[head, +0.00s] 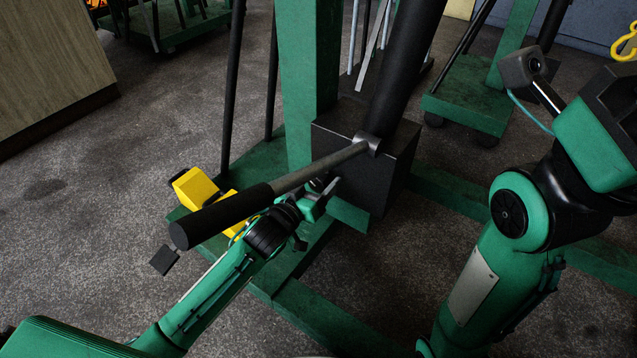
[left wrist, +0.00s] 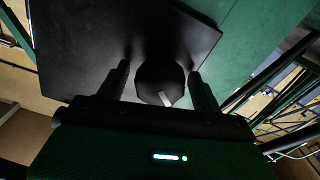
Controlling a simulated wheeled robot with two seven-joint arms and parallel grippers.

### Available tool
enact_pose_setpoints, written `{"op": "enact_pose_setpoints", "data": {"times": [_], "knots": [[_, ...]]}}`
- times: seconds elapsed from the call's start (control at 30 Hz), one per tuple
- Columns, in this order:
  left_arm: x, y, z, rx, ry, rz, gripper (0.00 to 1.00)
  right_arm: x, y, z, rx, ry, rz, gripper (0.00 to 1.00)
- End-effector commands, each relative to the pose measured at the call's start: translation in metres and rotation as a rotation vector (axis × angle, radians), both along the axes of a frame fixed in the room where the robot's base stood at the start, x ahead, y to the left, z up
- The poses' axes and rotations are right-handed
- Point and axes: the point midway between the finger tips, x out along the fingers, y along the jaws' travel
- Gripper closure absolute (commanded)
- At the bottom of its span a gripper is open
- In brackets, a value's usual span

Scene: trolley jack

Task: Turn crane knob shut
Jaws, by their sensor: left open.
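The crane's black box (head: 385,165) stands on the green frame at the foot of a black cylinder. In the left wrist view a dark faceted knob (left wrist: 160,82), with a pale strip on it, sits in front of the box face (left wrist: 85,45). My left gripper (head: 322,194) reaches the box's near side, below the lever. In the left wrist view its open fingers (left wrist: 161,88) stand on both sides of the knob, with a visible gap on each side. The knob is hard to make out in the head view. My right arm is at the right, its fingertips not visible.
A long lever with a black grip (head: 220,215) slants from the cylinder's foot over my left wrist. A yellow part (head: 195,188) lies by the green frame legs (head: 310,312). Another green wheeled stand (head: 470,98) is behind. Bare floor (head: 90,225) lies to the left.

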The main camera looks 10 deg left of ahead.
Motion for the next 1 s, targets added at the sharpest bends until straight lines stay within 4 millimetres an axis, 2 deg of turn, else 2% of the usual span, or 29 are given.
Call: {"op": "enact_pose_setpoints", "data": {"times": [0.13,0.3,0.37,0.63,0.87,1.0], "knots": [[0.0,0.0,0.0,0.0,0.0,0.0,0.35,-0.001,0.0,0.001,-0.002,-0.006,0.0,1.0],[0.0,0.0,0.0,0.0,0.0,0.0,0.69,-0.001,0.001,0.001,-0.002,-0.007,0.0,1.0],[0.0,0.0,0.0,0.0,0.0,0.0,0.78,-0.001,0.0,0.001,-0.003,-0.006,0.0,1.0],[0.0,0.0,0.002,0.024,-0.009,0.0,0.78,0.002,0.0,0.005,-0.002,0.004,0.001,1.0],[-0.001,0.0,0.006,0.125,-0.049,0.0,0.78,0.005,-0.002,0.024,-0.009,0.01,-0.004,1.0],[-0.001,-0.001,0.006,0.227,-0.089,0.0,0.78,0.015,0.004,0.015,-0.045,0.047,-0.026,1.0]]}}
